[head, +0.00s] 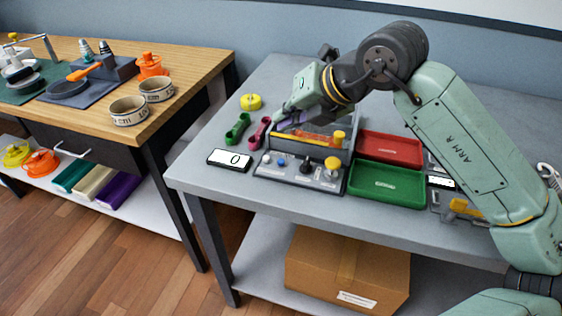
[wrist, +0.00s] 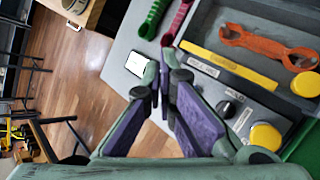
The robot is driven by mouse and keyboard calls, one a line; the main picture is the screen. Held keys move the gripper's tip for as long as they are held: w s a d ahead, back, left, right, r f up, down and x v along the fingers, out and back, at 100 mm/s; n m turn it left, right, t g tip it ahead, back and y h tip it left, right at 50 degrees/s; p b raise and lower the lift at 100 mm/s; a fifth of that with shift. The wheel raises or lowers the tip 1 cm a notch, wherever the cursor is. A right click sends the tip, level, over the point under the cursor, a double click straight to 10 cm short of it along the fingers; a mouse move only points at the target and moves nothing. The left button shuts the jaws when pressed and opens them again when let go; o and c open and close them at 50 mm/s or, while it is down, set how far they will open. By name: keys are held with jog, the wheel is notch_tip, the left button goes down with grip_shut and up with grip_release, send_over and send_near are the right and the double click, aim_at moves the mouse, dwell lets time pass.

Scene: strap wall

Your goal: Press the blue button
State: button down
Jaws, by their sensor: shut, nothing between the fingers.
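The blue button (head: 281,162) is a small round cap on the grey control panel (head: 296,179) at the front of the grey table. It sits left of the black knob (head: 305,167). My gripper (head: 281,122) is above and behind the panel in the head view, apart from the button. In the wrist view my gripper (wrist: 166,66) shows purple finger pads with the tips together and nothing between them. I cannot make out the blue button in the wrist view; the fingers cover part of the panel there.
A yellow button (head: 332,163) is at the panel's right. A display reading 0 (head: 229,160) lies to its left. A tray with an orange wrench (wrist: 262,43) is behind the panel. Green (head: 238,129) and pink (head: 259,133) wrenches lie left. Red (head: 390,147) and green (head: 386,184) trays stand right.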

jog(key=b, duration=0.3)
send_over(284, 164)
jog(key=f, duration=0.3)
jog(key=w+f, duration=0.1)
jog(key=f, duration=0.1)
jog(key=shift+f, duration=0.3)
jog(key=shift+f+b, duration=0.4)
jog(key=shift+b, duration=0.1)
jog(key=shift+f, duration=0.1)
jog(key=shift+f+b, duration=0.35)
jog(key=shift+b, duration=0.4)
jog(key=shift+f+b, duration=0.4)
jog(key=shift+b, duration=0.15)
dwell(0.6)
jog(key=shift+r, duration=0.85)
jog(key=shift+p, duration=0.3)
